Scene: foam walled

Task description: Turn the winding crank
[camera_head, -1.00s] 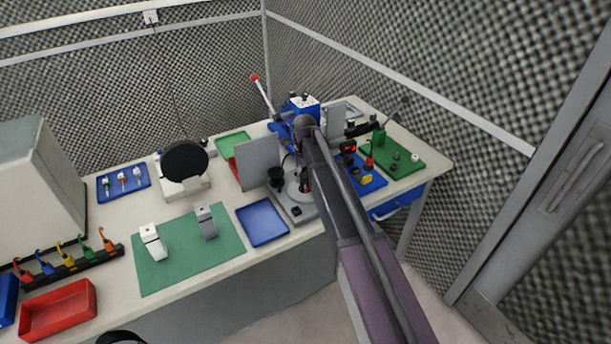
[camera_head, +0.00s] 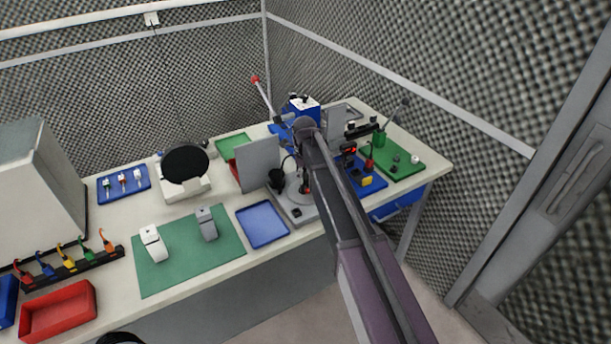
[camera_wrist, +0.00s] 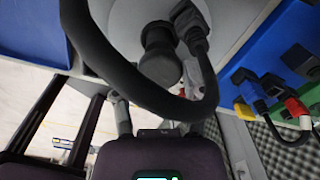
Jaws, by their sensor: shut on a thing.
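The winding unit (camera_head: 297,212) is a grey base with a pale round disc, standing on the bench near the middle of the head view. A black upright knob (camera_head: 277,180) shows at its left side. My gripper (camera_head: 304,186) is down at the disc, largely hidden behind my own arm. In the wrist view, the pale disc (camera_wrist: 140,14) fills the top, with a black cylindrical handle (camera_wrist: 160,58) below it and a black cable looping across. My gripper is shut on the crank handle, though the contact is partly hidden.
A grey upright panel (camera_head: 258,164) stands close left of the unit. A blue tray (camera_head: 262,224) lies in front of it. A blue board with buttons (camera_head: 372,182) and a green board (camera_head: 400,168) are to the right.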

